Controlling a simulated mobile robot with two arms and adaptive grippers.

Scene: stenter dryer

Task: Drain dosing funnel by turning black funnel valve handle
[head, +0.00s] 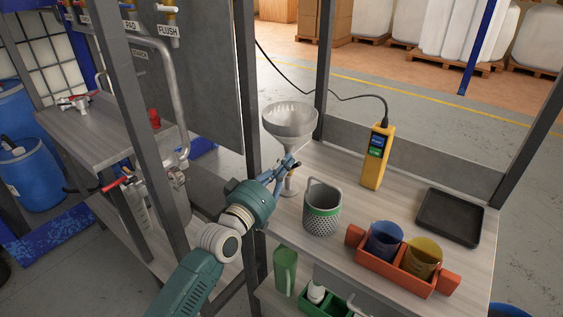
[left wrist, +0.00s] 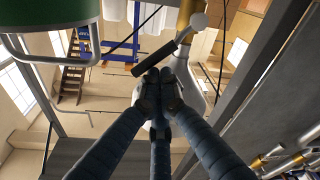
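The dosing funnel (head: 290,122) is a pale grey cone on a stem at the back left of the bench. My left gripper (head: 291,166) is just below its cone, at the stem, and partly hides the valve there. In the left wrist view, the black valve handle (left wrist: 153,58) slants from a brass-coloured valve body (left wrist: 187,12) down to the left. My left gripper (left wrist: 160,80) has its fingertips together at the handle's lower edge. I cannot tell if they touch it. Nothing shows between the fingers. My right gripper is in neither view.
A yellow handheld device (head: 376,157), a black tray (head: 449,216) and an orange rack (head: 397,272) with blue and yellow cups are farther right. A dark frame post (head: 247,90) rises left of the funnel.

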